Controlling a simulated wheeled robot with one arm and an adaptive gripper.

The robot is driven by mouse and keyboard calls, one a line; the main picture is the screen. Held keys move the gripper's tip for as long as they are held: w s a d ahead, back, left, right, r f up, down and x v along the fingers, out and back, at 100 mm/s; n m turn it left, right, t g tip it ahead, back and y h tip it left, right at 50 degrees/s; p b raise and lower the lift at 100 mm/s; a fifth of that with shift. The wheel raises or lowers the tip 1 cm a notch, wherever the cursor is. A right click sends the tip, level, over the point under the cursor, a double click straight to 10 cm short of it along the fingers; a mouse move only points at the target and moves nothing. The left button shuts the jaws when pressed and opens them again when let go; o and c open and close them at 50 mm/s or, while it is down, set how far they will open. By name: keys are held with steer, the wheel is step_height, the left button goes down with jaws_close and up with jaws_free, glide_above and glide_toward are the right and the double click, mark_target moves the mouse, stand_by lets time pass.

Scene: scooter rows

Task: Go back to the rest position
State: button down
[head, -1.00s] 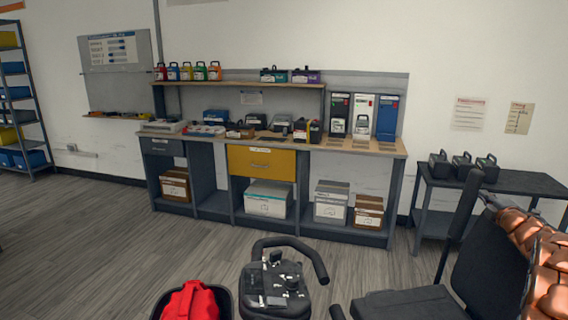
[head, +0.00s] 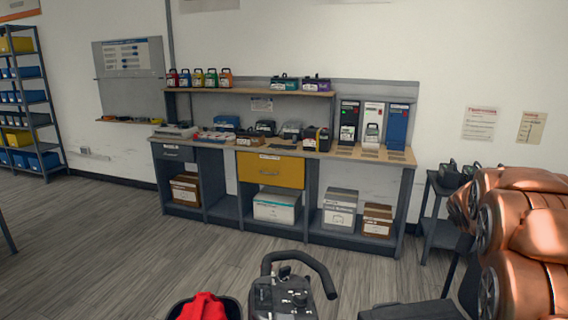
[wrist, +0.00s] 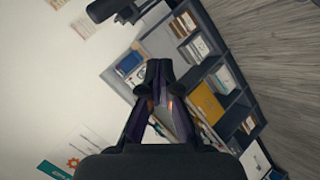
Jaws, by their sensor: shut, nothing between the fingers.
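My gripper (wrist: 160,68) shows in the wrist view with its dark fingers meeting at the tips. It is shut and holds nothing. It hangs in the air, with the workbench (wrist: 190,60) seen tilted behind it. In the head view my copper-coloured arm (head: 520,235) fills the right edge. The gripper itself does not show there.
The workbench (head: 225,148) with a yellow drawer (head: 270,171) stands at the wall. A dark side table (head: 440,235) is partly hidden by my arm. Blue shelving (head: 35,118) stands at far left. A red bag (head: 203,308) is low in front.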

steer(key=s+a+f+m+g+y+p, duration=0.2)
steer(key=s+a+g, duration=0.3)
steer(key=s+a, duration=1.2)
steer(key=s+a+f+m+g+y+p, duration=0.2)
steer(key=s+a+g+y, duration=0.3)
steer(key=s+a, duration=1.3)
steer(key=s+f, duration=0.1)
steer(key=s, duration=0.6)
steer(key=shift+s+a+f+m+g+p, duration=0.2)
steer(key=shift+a+f+m+g+p, duration=0.1)
steer(key=shift+g+p, duration=0.1)
steer(key=shift+d, duration=0.1)
